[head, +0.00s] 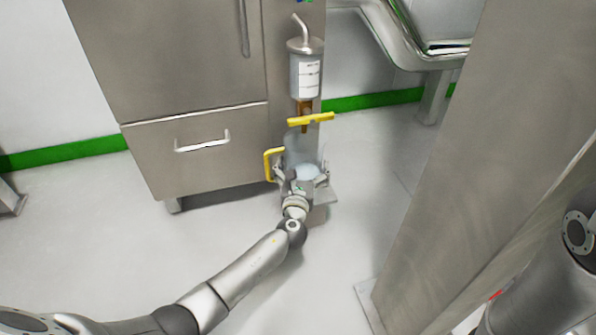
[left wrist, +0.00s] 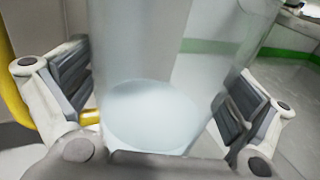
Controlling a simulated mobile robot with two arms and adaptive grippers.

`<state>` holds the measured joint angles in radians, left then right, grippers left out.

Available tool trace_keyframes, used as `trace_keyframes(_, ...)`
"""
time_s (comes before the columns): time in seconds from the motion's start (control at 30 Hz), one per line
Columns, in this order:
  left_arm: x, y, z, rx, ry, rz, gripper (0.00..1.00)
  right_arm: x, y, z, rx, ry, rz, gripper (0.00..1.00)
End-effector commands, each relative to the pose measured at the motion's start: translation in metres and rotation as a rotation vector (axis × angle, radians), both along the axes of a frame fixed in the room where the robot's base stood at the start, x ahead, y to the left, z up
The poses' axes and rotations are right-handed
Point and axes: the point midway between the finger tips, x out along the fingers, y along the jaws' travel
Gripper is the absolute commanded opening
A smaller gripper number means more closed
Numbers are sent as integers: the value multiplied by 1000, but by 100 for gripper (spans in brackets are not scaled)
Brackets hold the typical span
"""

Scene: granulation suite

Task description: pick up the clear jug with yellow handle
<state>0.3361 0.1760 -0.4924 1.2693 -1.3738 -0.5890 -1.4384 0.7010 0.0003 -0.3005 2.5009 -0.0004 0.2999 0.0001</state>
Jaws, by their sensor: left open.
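The clear jug (head: 303,150) stands upright in front of the steel cabinet, below a dispenser, with its yellow handle (head: 271,165) on the left side. In the left wrist view the jug (left wrist: 150,110) fills the middle, and part of the yellow handle (left wrist: 15,100) shows at the left edge. My left gripper (head: 301,175) is open, with one finger on each side of the jug. In the wrist view its padded fingers (left wrist: 155,95) flank the clear wall; I cannot tell whether they touch it. The jug's base is partly hidden behind the gripper. My right gripper is not in view.
A dispenser (head: 305,75) with a yellow lever (head: 311,118) is mounted right above the jug. The steel cabinet (head: 190,100) is close on the left. A wide steel column (head: 455,150) stands to the right. The floor (head: 110,235) is clear.

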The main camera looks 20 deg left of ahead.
Motion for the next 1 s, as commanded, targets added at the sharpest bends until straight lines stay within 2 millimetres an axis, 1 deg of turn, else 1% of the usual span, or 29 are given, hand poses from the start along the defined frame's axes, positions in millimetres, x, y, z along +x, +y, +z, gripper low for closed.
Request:
trace_keyframes(0.2, 1, 0, 1, 0, 1, 0, 100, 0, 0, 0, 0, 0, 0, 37)
trace_keyframes(0.23, 1, 0, 0, 0, 1, 0, 97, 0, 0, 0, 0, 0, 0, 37)
trace_keyframes(0.5, 1, 0, 0, 0, 0, 0, 63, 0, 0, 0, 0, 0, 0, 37)
trace_keyframes(0.57, 1, 0, 0, 0, 0, 0, 55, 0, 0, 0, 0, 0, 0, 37)
trace_keyframes(0.83, 1, 1, 2, 0, -2, 1, 55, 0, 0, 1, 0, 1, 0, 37)
trace_keyframes(1.0, 3, 7, 6, 1, -2, 1, 55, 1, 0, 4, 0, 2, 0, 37)
